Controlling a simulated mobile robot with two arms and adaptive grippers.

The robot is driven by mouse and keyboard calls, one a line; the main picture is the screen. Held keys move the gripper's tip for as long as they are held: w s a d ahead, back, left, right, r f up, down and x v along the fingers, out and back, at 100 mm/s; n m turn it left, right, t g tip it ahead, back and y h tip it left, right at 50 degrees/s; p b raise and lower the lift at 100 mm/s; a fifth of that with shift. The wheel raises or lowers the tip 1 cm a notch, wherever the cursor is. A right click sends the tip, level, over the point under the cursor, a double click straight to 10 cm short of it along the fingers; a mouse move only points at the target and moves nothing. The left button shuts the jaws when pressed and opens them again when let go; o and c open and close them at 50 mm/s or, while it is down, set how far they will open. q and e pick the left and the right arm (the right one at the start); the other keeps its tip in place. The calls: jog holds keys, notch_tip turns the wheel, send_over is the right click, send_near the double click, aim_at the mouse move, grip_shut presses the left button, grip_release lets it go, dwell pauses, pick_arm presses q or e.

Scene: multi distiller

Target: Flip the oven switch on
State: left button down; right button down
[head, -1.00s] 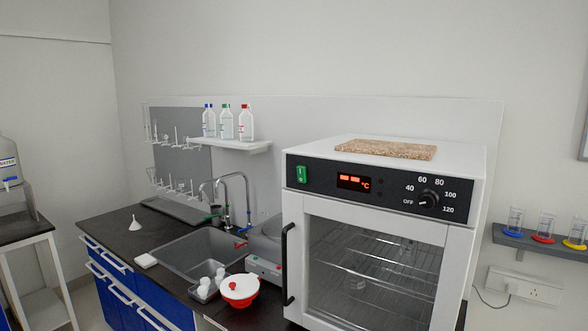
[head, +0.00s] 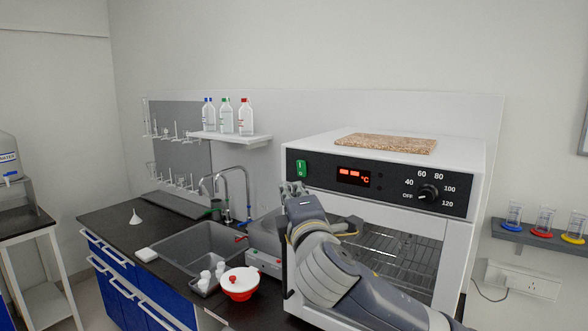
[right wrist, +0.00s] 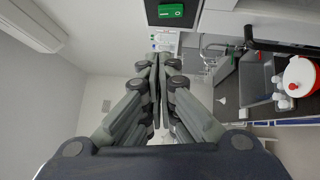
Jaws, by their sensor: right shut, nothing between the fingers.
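The oven (head: 460,235) is a white box with a dark control panel and a glass door. Its green switch (head: 302,169) is at the left end of the panel and also shows in the right wrist view (right wrist: 171,11). The red display (head: 353,177) is lit. My right gripper (head: 297,188) is shut and empty, with its fingertips just below the switch in the head view; whether they touch it I cannot tell. In the right wrist view the closed fingers (right wrist: 158,62) point toward the panel. My left gripper is not in view.
A black dial (head: 428,193) sits at the panel's right. My right arm covers part of the oven door and handle. A brown slab (head: 386,143) lies on the oven top. A sink (head: 195,248) and a red-and-white pot (head: 240,285) are to the left.

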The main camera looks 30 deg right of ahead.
aim_at(302, 168)
jog(key=shift+w, duration=0.15)
jog(key=d+p+x, duration=0.1)
jog(key=p+x, duration=0.1)
jog(key=x, duration=0.2)
jog(key=p+x, duration=0.2)
jog(key=x, duration=0.2)
jog(key=s+d+p+x, duration=0.1)
jog(key=p+x, duration=0.1)
jog(key=x, duration=0.2)
jog(key=shift+w+d+r, duration=0.15)
jog(key=shift+w+d, duration=0.05)
jog(key=shift+d, duration=0.25)
